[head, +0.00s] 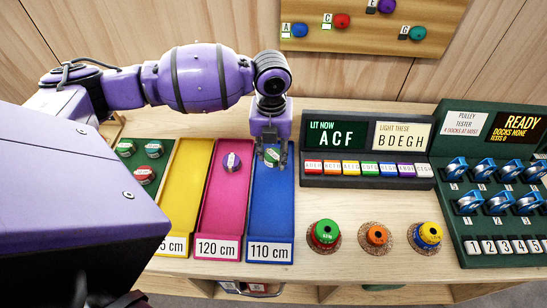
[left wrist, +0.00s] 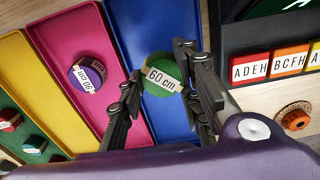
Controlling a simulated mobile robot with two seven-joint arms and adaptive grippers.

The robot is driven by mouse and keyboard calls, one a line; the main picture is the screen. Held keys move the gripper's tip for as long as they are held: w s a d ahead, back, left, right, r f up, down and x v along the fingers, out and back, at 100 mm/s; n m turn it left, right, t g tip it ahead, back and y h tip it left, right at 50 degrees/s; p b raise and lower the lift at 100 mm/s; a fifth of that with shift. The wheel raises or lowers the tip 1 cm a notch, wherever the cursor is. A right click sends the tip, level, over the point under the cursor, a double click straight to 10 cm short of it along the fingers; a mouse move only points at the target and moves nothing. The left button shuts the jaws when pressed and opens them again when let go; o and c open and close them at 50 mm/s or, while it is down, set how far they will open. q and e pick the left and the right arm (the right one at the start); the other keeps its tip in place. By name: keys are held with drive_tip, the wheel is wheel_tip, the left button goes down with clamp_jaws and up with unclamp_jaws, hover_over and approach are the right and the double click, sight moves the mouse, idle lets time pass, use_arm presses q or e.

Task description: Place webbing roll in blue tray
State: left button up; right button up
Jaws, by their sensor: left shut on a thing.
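The webbing roll, green with a "60 cm" label (left wrist: 163,84), sits between the two fingers of my left gripper (head: 270,158). The gripper is shut on it, over the back half of the blue tray (head: 271,208). In the head view the green roll (head: 272,155) is partly hidden by the fingers. I cannot tell whether it touches the tray floor. The blue tray carries a "110 cm" label and its front half is bare. My right gripper is not in view.
A pink tray (head: 219,215) labelled "120 cm" holds a purple roll (head: 231,162). A yellow tray (head: 185,180) and a green tray with rolls (head: 153,149) are further left. A dark letter panel (head: 330,170) stands close on the right. Several coloured pieces on cork discs (head: 375,237) are at front right.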

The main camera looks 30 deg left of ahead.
sight(273, 152)
use_arm(q)
drive_tip(key=shift+w+f, duration=0.35)
drive_tip(key=shift+f, duration=1.5)
drive_tip(key=o, duration=1.1)
drive_tip(key=shift+f, duration=0.15)
wheel_tip(273, 152, up, 12)
drive_tip(key=shift+r, duration=0.2)
